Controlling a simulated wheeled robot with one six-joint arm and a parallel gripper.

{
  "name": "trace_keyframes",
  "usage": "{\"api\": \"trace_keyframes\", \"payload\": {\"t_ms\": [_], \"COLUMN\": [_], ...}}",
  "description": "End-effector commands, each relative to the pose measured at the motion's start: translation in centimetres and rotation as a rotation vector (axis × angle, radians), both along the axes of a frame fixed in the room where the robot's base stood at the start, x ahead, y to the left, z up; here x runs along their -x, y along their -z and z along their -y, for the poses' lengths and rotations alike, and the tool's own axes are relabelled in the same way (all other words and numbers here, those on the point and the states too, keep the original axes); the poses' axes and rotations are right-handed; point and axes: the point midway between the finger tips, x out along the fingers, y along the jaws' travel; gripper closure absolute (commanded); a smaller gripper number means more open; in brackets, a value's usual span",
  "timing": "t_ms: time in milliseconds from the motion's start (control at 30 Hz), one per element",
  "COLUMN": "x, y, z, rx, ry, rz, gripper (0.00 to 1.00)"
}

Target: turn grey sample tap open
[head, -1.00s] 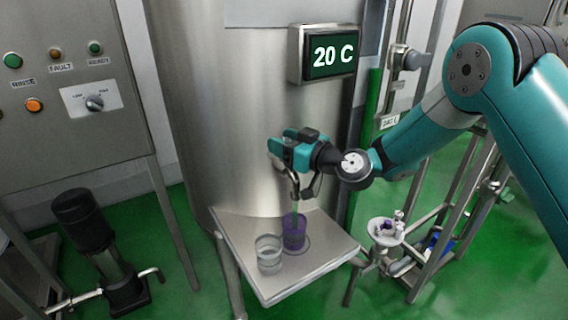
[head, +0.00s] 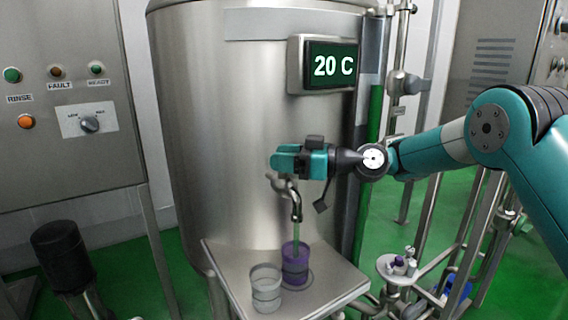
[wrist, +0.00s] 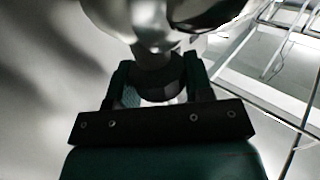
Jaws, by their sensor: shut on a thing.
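The grey sample tap (head: 292,198) juts from the front of the steel tank, with its spout bent downward. A pale green stream (head: 296,231) runs from the spout into a purple cup (head: 295,268) below it. My gripper (head: 277,172) is at the top of the tap, its body level and reaching in from the right. In the wrist view, the fingers of my gripper (wrist: 158,88) close around a dark, round part of the tap (wrist: 158,62), with shiny metal beyond it. The handle itself is mostly hidden by the gripper.
A clear cup (head: 266,290) stands left of the purple cup on the steel shelf (head: 335,285). A display (head: 331,66) reading 20 C is above. A control panel (head: 65,100) is at left. A round stand (head: 390,268) with small items is at right.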

Motion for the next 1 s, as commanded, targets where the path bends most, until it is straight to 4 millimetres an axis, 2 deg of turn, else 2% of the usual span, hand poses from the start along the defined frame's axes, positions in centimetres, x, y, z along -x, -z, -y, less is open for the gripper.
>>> {"api": "trace_keyframes", "payload": {"t_ms": [367,400,500,833,1000], "x": [0.0,0.0,0.0,0.0,0.4], "y": [-0.2,-0.2,-0.1,0.0,0.3], "z": [0.0,0.0,0.0,0.1,1.2], "rx": [-0.003,-0.003,-0.002,-0.001,-0.002], "ry": [-0.006,-0.006,-0.006,-0.006,-0.018], "rz": [0.002,0.002,0.001,0.000,0.001], "gripper": [0.76,0.50,0.27,0.27,0.27]}}
